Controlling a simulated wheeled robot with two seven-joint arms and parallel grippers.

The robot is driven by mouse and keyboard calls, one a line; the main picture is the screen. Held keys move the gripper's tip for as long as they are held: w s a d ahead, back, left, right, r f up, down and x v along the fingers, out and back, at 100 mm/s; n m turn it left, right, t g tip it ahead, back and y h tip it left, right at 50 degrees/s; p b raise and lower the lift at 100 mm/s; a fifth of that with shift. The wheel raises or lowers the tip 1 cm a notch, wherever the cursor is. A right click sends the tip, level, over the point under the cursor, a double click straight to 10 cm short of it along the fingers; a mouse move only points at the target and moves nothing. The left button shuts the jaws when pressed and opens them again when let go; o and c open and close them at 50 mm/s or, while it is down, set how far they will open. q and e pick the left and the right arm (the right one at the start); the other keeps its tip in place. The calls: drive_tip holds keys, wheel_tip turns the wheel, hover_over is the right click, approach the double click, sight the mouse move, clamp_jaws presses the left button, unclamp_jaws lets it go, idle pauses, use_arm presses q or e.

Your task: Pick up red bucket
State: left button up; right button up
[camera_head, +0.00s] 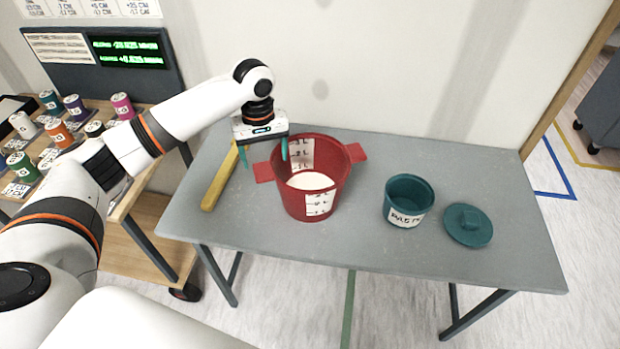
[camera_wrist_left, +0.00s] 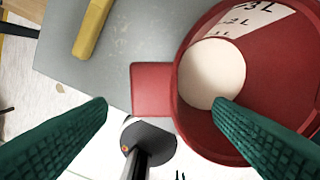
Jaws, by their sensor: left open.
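The red bucket (camera_head: 292,206) stands upright on the grey table. It has two flat red side handles, a white scale marked in litres and a pale, round surface inside. My left gripper (camera_head: 264,156) is open and empty at the bucket's left side, near the left handle (camera_head: 264,172). In the left wrist view, that handle (camera_wrist_left: 152,88) lies between the two green fingers (camera_wrist_left: 162,102). The right finger overlaps the bucket (camera_wrist_left: 190,118); the left finger is outside the handle. I cannot tell if either finger touches. My right gripper is not in view.
A yellow bar (camera_head: 220,180) lies left of the bucket on the grey table (camera_head: 390,255). A teal paste tub (camera_head: 404,190) and its lid (camera_head: 468,225) are to the right. Several coloured cans stand on a wooden shelf at the left. A wall is behind.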

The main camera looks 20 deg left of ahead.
sight(265, 169)
use_arm(q)
drive_tip(key=shift+w+f, duration=0.2)
drive_tip(key=shift+f, duration=0.6)
drive_tip(key=f, duration=0.1)
drive_tip(key=f+p, duration=0.1)
drive_tip(key=f, duration=0.1)
drive_tip(key=shift+s+a+f, duration=0.2)
drive_tip(key=shift+a, duration=0.15)
drive_tip(key=shift+w+f, duration=0.1)
drive_tip(key=shift+f, duration=0.4)
drive_tip(key=c, duration=0.9)
drive_tip(key=shift+r, duration=0.15)
clamp_jaws()
use_arm(e)
drive_tip(key=shift+w+r, duration=0.45)
drive_tip(key=shift+r, duration=0.15)
use_arm(q)
drive_tip(key=shift+r, duration=0.1)
